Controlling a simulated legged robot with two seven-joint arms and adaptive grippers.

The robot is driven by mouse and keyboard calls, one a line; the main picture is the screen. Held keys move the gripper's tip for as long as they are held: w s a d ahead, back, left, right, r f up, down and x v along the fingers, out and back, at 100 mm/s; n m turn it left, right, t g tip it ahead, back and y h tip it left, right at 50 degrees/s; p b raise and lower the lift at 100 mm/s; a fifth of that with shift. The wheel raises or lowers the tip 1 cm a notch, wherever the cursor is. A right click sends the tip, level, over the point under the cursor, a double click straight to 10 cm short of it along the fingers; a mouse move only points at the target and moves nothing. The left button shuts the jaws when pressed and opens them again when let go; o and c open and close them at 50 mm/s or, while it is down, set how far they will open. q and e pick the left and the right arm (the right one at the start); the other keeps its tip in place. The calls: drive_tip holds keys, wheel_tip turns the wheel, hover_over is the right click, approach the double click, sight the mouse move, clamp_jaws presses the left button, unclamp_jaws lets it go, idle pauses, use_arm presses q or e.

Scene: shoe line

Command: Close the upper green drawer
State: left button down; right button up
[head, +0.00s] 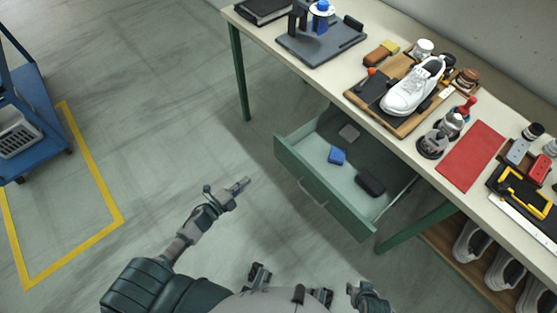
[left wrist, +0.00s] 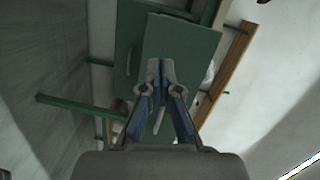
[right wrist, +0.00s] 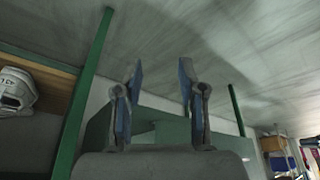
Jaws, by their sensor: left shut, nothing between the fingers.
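The green drawer (head: 325,202) hangs pulled out under the workbench, with its front panel and handle (head: 313,195) facing the floor area. Inside lie a blue block (head: 337,155), a dark block (head: 370,182) and a grey piece (head: 349,132). My left gripper (head: 240,186) is shut and empty, left of the drawer front and apart from it. In the left wrist view its closed fingertips (left wrist: 161,66) overlap a green panel (left wrist: 185,45). My right gripper (right wrist: 162,70) is open and empty, with green panels (right wrist: 155,130) behind it; in the head view it is low, at the bottom edge.
The workbench top (head: 270,32) carries a white shoe (head: 412,88) on a board, a red mat (head: 470,155) and tools. White shoes stand on a lower shelf (head: 445,240). A green leg (head: 239,72) stands left of the drawer. The floor before the drawer is clear; a blue cart (head: 35,95) is far left.

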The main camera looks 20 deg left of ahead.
sight(282, 156)
use_arm(q)
drive_tip(key=w+d+r+m+h, duration=0.1)
drive_tip(key=w+d, duration=0.1)
drive_tip(key=w, duration=0.1)
drive_tip(key=w+d+r+m+b, duration=0.1)
drive_tip(key=w+d, duration=0.2)
drive_tip(key=w, duration=0.1)
drive_tip(key=w+d+m+h, duration=0.1)
drive_tip(key=w+d, duration=0.2)
drive_tip(key=w, duration=0.1)
drive_tip(key=shift+r+h+b, duration=0.3)
drive_tip(key=shift+r+b, duration=0.05)
drive_tip(key=shift+r, duration=0.05)
drive_tip(key=shift+w+d, duration=0.4)
drive_tip(key=shift+w, duration=0.15)
use_arm(e)
drive_tip(key=w+a+r+t, duration=0.1)
drive_tip(key=w+r+t, duration=0.2)
drive_tip(key=w, duration=0.2)
drive_tip(key=shift+a+r+y, duration=0.2)
drive_tip(key=shift+y, duration=0.2)
